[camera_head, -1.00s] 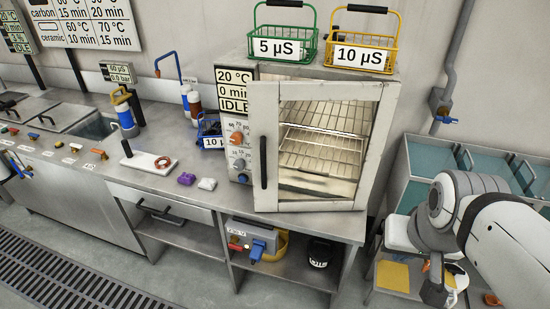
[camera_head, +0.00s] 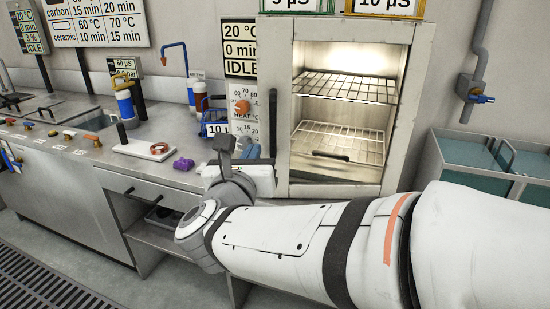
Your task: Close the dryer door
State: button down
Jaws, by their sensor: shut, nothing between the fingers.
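The dryer (camera_head: 424,75) stands on the counter with its interior lit and wire racks showing. Its door (camera_head: 340,188) is a pale frame around a large window, with a dark upright handle (camera_head: 272,125) on the left side. The door looks nearly flush with the body; I cannot tell whether a gap remains. My gripper (camera_head: 232,148) is shut and empty, just left of the door's lower left corner and below the handle, in front of the control panel. Whether it touches the door cannot be told. My arm hides the dryer's lower edge and the counter front.
A blue basket (camera_head: 214,122), a purple block (camera_head: 183,165) and a white board (camera_head: 144,149) with a copper ring lie left of my gripper. Baskets stand on the dryer. Teal-lined bins (camera_head: 462,150) and a wall pipe (camera_head: 479,60) are at the right.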

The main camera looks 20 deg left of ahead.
aim_at(272, 127)
jog(key=w, duration=0.4)
jog(key=w+m, duration=0.1)
jog(key=w, duration=0.3)
jog(key=w+f+m+h, duration=0.1)
jog(key=w, duration=0.4)
jog(key=shift+a+f+p, duration=0.1)
jog(key=shift+a+p, duration=0.2)
